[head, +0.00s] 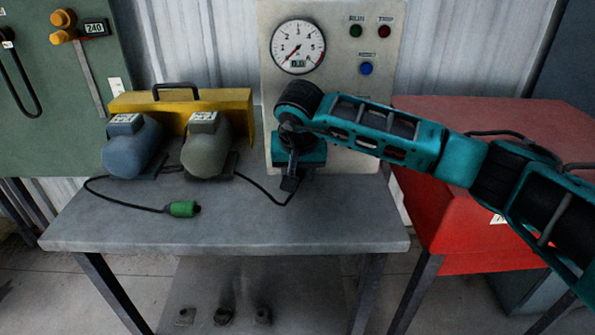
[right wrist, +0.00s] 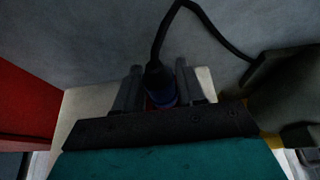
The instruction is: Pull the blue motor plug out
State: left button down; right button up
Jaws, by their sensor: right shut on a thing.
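The blue plug (right wrist: 161,94) sits between the two dark fingers of my right gripper (right wrist: 160,86) in the right wrist view. Its black tail end and cable point away from the palm, and its front end is hidden by the gripper. In the head view my right gripper (head: 290,180) is low in front of the pale control panel (head: 340,130), with the black cable rising to it. I cannot tell whether the plug is still in a socket. The blue motor (head: 130,152) and a grey-green motor (head: 206,148) stand on the bench. My left gripper is not in view.
A green plug (head: 183,209) lies on the grey bench (head: 240,230) with its cable. A yellow carrier (head: 235,105) stands behind the motors. A red cabinet (head: 440,230) is close on the right, below my right arm. The bench's front middle is clear.

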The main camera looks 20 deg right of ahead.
grip_shut()
jog(key=shift+s, duration=0.15)
jog(key=shift+s+a+p, duration=0.15)
jog(key=shift+s+a, duration=0.05)
jog(key=shift+s, duration=0.5)
jog(key=shift+s+a+p, duration=0.1)
jog(key=shift+s+a, duration=0.1)
jog(key=shift+s, duration=0.45)
jog(key=shift+s+a+p, duration=0.15)
jog(key=shift+s+a, duration=0.05)
jog(key=shift+s, duration=0.5)
